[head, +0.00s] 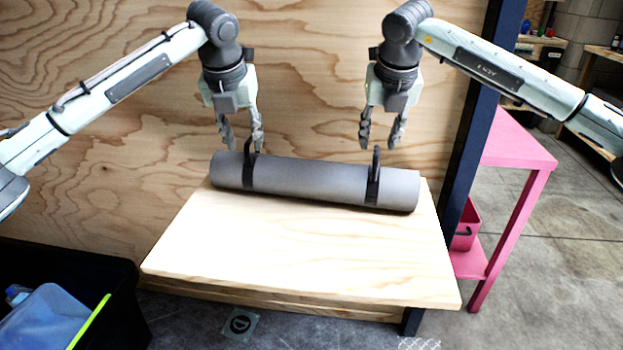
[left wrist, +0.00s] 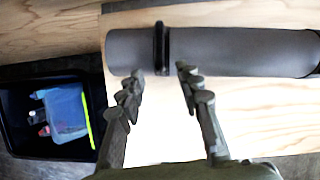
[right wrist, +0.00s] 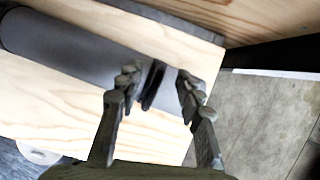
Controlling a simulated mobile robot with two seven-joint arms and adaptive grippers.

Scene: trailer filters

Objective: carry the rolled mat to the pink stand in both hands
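The rolled mat (head: 315,183) is a grey cylinder lying across the back of a light wooden board, with a black strap loop near each end. My left gripper (head: 241,145) is open above the left strap; the left wrist view shows the mat (left wrist: 240,50) and the strap ahead, between the open fingers (left wrist: 158,80). My right gripper (head: 381,143) is open above the right strap, with the strap between its fingers (right wrist: 160,85) in the right wrist view. Neither gripper visibly grips the mat. The pink stand (head: 515,145) is at the right, behind a dark post.
The wooden board (head: 300,255) is clear in front of the mat. A plywood wall (head: 310,60) is close behind. The dark post (head: 470,140) stands between board and stand. A pink bin (head: 466,225) sits on the stand's lower shelf. A black crate (head: 110,275) is at lower left.

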